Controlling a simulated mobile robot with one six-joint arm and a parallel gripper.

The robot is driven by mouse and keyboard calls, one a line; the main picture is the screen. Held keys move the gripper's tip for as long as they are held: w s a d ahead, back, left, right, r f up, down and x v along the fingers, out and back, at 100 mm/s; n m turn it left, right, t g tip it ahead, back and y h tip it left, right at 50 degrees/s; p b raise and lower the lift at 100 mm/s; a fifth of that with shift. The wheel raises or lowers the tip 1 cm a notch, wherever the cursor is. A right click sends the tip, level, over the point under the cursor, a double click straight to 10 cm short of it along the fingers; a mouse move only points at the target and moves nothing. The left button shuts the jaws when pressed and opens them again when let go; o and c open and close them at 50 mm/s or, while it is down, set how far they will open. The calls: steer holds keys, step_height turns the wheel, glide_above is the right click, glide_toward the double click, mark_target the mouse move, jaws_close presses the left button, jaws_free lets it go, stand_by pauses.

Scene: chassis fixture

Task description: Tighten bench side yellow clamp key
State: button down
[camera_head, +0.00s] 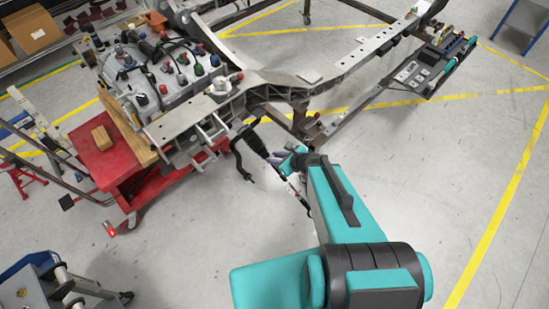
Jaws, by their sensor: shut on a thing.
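My gripper (281,160) is at the end of my teal arm, just below the front end of the chassis frame (290,82). It is small in the picture and partly hidden by my own wrist. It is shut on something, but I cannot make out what. A black ribbed boot (256,143) shows right beside it, on its upper left; I cannot tell if they touch. I cannot pick out a yellow clamp key. Several coloured knobs, red, blue and green, stand on the grey engine-like unit (150,92) at the upper left.
A red cart (105,165) with a wooden block (102,138) stands at the left under the unit. A black bent rod (242,165) hangs left of my gripper. A tool tray (425,72) is at the upper right. The floor at the right and lower left-centre is clear.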

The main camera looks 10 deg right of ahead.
steer(key=c, duration=1.5)
jaws_free()
steer(key=shift+s+r, duration=0.15)
steer(key=shift+s+d+r+p, duration=0.25)
steer(key=shift+s+r+p, duration=0.15)
steer(key=shift+p, duration=0.35)
steer(key=shift+d, duration=0.4)
steer(key=shift+s, duration=0.1)
